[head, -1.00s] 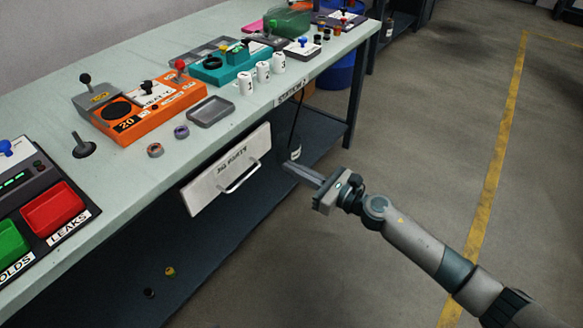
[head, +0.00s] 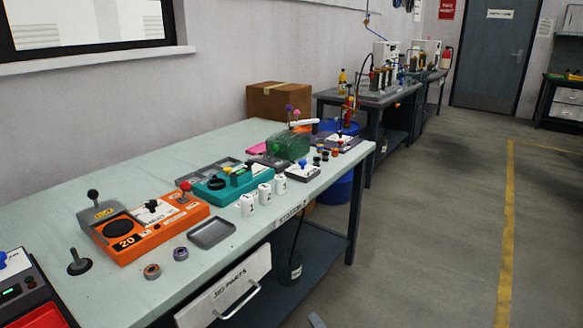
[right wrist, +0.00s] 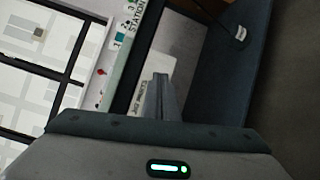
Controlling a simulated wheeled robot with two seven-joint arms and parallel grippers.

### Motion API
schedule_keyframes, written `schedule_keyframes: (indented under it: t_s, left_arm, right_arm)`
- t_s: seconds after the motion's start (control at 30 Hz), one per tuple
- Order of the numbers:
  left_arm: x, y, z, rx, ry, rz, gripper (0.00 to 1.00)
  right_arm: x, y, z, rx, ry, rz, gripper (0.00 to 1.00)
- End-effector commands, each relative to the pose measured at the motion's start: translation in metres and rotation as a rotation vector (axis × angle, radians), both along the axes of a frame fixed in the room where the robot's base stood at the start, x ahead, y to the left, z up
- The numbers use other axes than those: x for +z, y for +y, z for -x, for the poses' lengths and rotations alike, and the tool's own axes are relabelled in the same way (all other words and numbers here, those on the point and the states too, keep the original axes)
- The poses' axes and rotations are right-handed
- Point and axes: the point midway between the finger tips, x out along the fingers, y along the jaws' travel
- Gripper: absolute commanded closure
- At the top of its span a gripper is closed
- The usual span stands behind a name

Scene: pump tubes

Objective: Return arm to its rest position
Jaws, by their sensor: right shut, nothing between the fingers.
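My right gripper barely shows in the head view: only its fingertips (head: 316,320) poke in at the bottom edge, in front of the bench. In the right wrist view its fingers (right wrist: 160,98) are together, with nothing between them. They are in front of the white drawer front (right wrist: 172,62), which also shows below the bench top in the head view (head: 228,293). A gap to the drawer cannot be judged. The rest of my right arm is out of the head view. My left gripper is in neither view.
The pale green bench (head: 60,215) carries an orange station (head: 150,228), a teal station (head: 222,187), a grey tray (head: 212,233) and several white cups (head: 265,193). A dark lower shelf (head: 315,262) lies under it. The floor (head: 430,230) to the right is clear.

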Motion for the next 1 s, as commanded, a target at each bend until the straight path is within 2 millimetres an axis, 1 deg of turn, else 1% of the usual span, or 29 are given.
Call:
schedule_keyframes:
  t_s: [0.03, 0.17, 0.2, 0.27, 0.33, 0.4, 0.43, 0.5, 0.7, 0.8, 1.0]
  left_arm:
    - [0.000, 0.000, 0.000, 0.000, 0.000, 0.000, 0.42]
    - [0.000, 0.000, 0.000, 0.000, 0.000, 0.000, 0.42]
    - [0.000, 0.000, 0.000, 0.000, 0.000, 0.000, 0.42]
    - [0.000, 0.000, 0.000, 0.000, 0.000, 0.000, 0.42]
    - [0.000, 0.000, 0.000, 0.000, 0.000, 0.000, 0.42]
    - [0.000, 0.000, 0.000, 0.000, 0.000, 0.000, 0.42]
    - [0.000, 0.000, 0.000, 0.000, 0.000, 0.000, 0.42]
    - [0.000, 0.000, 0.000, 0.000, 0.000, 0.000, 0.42]
    - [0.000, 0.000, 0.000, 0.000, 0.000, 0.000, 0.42]
    - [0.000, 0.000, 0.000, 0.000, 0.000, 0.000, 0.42]
    - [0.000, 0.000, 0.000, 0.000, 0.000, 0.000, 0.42]
  right_arm:
    - [-0.012, -0.009, 0.015, -0.051, 0.099, -0.113, 1.00]
    - [-0.045, -0.035, 0.053, -0.195, 0.362, -0.411, 1.00]
    - [-0.055, -0.042, 0.067, -0.243, 0.440, -0.499, 1.00]
    - [-0.071, -0.052, 0.090, -0.317, 0.557, -0.630, 1.00]
    - [-0.088, -0.061, 0.119, -0.406, 0.687, -0.777, 1.00]
    - [-0.103, -0.069, 0.148, -0.489, 0.800, -0.905, 1.00]
    - [-0.108, -0.071, 0.158, -0.520, 0.841, -0.950, 1.00]
    - [-0.116, -0.075, 0.181, -0.583, 0.922, -1.041, 1.00]
    - [-0.131, -0.081, 0.231, -0.725, 1.083, -1.223, 1.00]
    - [-0.136, -0.082, 0.252, -0.786, 1.145, -1.293, 1.00]
    - [-0.140, -0.084, 0.289, -0.891, 1.245, -1.402, 1.00]
